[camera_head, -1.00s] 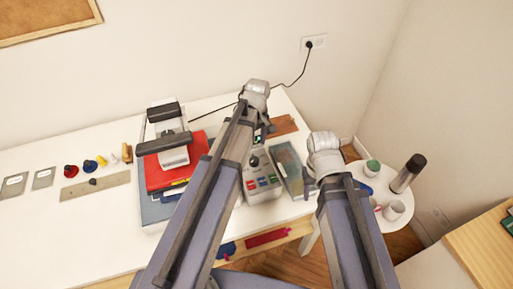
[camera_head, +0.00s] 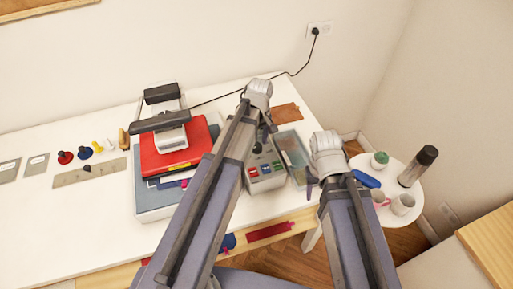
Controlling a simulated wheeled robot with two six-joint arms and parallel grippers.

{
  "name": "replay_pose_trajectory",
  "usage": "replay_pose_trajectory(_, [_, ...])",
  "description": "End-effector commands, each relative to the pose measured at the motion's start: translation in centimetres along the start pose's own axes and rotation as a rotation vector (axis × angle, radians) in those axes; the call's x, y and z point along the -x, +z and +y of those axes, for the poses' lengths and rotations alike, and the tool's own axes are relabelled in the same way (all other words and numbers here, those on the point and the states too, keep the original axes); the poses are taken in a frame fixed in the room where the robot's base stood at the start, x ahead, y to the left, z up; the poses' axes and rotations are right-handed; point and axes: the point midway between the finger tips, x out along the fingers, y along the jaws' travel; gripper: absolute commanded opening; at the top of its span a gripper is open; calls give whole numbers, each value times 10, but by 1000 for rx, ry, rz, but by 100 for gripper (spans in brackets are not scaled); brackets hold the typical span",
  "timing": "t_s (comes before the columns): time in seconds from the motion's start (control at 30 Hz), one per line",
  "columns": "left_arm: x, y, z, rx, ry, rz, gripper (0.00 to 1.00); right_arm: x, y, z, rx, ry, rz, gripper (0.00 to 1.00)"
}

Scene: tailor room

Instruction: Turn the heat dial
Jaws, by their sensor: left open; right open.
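A grey control box (camera_head: 264,184) with several coloured buttons stands near the table's front edge. A dark knob (camera_head: 257,148) on its upper part could be the heat dial; my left arm partly covers it and no markings are readable. My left gripper (camera_head: 266,127) hangs under its white wrist at the far end of the box, its dark fingers open and mostly hidden. I cannot tell whether they touch the box. My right gripper (camera_head: 312,180) is open and empty, right of the box near the table's front edge.
A clear-lidded tray (camera_head: 293,155) lies right of the box. A round side table (camera_head: 408,217) holds cups and a dark flask (camera_head: 418,166).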

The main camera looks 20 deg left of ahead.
Motion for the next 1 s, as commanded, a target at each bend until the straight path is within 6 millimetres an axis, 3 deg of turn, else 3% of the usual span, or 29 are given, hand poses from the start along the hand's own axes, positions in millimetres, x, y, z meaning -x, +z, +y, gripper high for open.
replay_pose_trajectory(0.33, [-4,0,0,0,0,0,76,-4,0,0,-1,0,0,50])
replay_pose_trajectory(1.0, [-4,0,0,0,0,0,0,-4,0,0,-1,0,0,50])
